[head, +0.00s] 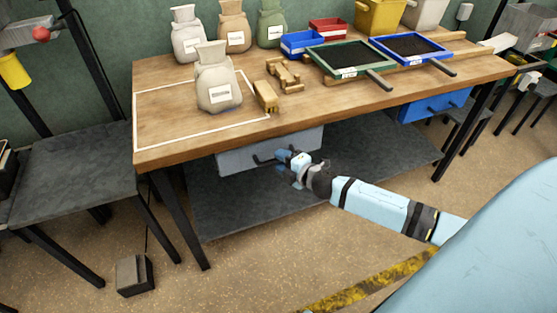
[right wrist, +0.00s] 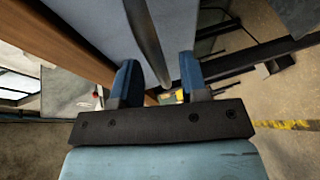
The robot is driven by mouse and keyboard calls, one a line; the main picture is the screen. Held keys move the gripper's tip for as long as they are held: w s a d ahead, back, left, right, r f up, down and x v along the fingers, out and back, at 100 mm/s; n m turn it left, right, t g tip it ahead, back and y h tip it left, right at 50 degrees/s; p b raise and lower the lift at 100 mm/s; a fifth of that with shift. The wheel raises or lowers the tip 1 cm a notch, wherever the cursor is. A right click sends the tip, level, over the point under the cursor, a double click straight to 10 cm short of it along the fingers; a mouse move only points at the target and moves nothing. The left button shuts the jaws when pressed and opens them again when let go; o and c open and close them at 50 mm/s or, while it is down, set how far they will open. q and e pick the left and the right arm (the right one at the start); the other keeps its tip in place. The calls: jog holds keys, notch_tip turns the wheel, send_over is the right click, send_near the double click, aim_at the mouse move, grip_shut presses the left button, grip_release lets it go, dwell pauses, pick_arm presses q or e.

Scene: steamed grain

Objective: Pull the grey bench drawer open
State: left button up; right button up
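The grey bench drawer (head: 236,161) hangs under the front edge of the wooden workbench, left of its middle. Its front looks close under the bench top; I cannot make out a gap. Its dark bar handle (head: 264,160) sticks out from the front. My right gripper (head: 283,158) is at the handle's right part. In the right wrist view, the gripper (right wrist: 158,82) is open, with the handle bar (right wrist: 146,40) running between its two blue fingers and space on both sides. The drawer front (right wrist: 98,28) fills the area behind. My left gripper is not in view.
The workbench (head: 185,140) carries sacks (head: 218,80), wooden pieces (head: 265,95), sieves (head: 345,60) and bins. A blue drawer (head: 435,105) is at its right. A grey lower shelf (head: 250,205) lies below the grey drawer. The floor in front is clear.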

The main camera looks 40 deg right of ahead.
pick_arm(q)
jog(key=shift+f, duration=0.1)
pick_arm(e)
jog(key=shift+x, duration=0.9)
grip_shut()
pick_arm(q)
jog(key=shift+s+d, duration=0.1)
pick_arm(e)
jog(key=shift+s+a, duration=0.1)
